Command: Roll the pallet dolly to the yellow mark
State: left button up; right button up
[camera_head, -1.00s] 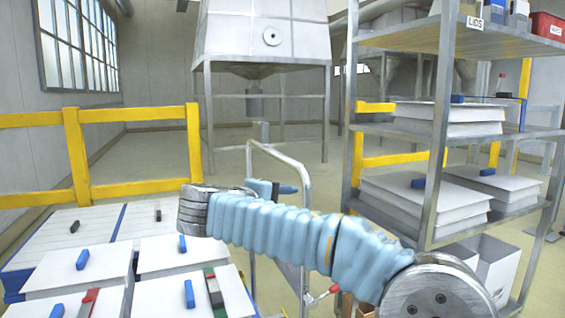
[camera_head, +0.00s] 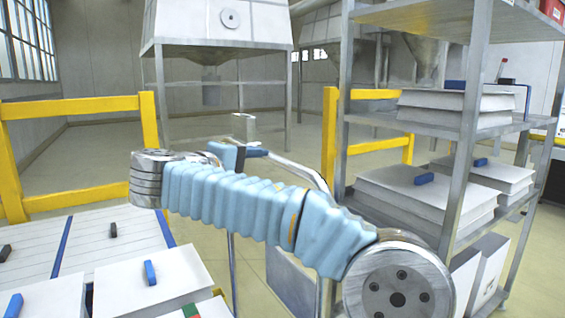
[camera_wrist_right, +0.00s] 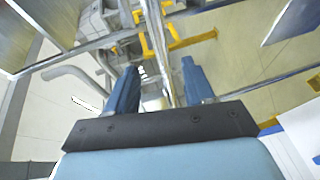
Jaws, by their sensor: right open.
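A silver tubular handle (camera_head: 300,170) with a grey panel (camera_head: 290,282) below it stands in the middle of the head view. Low at left is a white slatted deck (camera_head: 75,240) with blue strips, bearing white boxes (camera_head: 155,280). Whether handle and deck are one dolly is hidden. My right gripper (camera_head: 245,152) is at the handle's upper left end, partly behind my wrist. In the right wrist view the gripper (camera_wrist_right: 162,85) is open, with a metal bar (camera_wrist_right: 165,50) running between its blue fingers in the picture; contact is unclear. No floor mark is clearly visible. My left gripper is not in view.
A metal shelf rack (camera_head: 468,140) loaded with white boxes stands close on the right. Yellow railings (camera_head: 80,105) stand at left and behind the rack (camera_head: 330,130). A grey hopper on legs (camera_head: 215,50) is at the back. Floor between is clear.

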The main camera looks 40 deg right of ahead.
aim_at(290, 164)
jog(key=x, duration=1.2)
jog(key=shift+d+f, duration=0.2)
jog(key=shift+d, duration=0.2)
grip_shut()
